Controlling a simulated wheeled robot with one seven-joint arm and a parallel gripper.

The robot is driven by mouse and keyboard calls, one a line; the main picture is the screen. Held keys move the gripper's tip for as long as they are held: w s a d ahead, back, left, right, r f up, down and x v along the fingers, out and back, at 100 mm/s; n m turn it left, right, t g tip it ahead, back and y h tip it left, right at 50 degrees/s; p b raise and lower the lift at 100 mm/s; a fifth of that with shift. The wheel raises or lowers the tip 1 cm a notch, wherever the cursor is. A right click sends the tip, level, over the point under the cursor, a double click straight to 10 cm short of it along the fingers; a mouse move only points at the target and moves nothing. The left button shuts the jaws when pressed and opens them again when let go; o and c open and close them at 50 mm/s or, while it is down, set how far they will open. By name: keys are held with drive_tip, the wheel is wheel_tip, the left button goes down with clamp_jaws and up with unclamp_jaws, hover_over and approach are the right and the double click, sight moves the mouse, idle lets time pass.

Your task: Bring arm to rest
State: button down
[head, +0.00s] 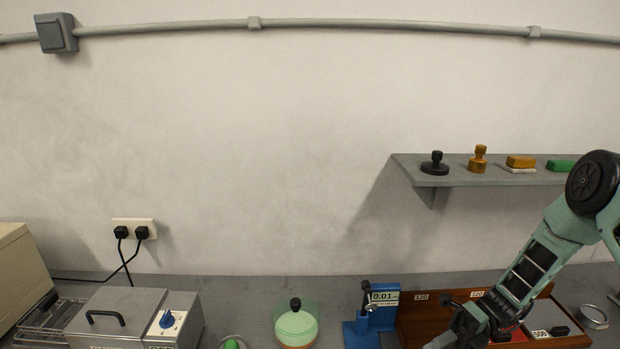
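My arm (535,265), teal with black parts, reaches down from the right side of the head view toward the bench. My gripper (458,333) is at the bottom edge, in front of the left part of a brown wooden tray (420,315). It is partly cut off by the frame, so I cannot tell whether its fingers are open or hold anything.
Left of my gripper stands a blue gauge (385,297) reading 0.01. A green-lidded jar (296,322) and a metal box with a blue dial (125,315) are farther left. A wall shelf (455,176) holding several small items is behind my arm. A metal ring (593,316) lies at right.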

drive_tip(key=s+a+r+m+t+h+b, duration=0.3)
drive_tip(key=s+a+r+m+h, duration=0.2)
drive_tip(key=m, duration=1.2)
drive_tip(key=s+a+r+m+t+h+b, duration=0.4)
drive_tip(key=s+m+h, duration=0.6)
drive_tip(key=s+m, duration=0.4)
drive_tip(key=r+m, duration=0.1)
drive_tip(key=m, duration=0.2)
drive_tip(key=shift+a+r, duration=0.35)
drive_tip(key=shift+a, duration=0.05)
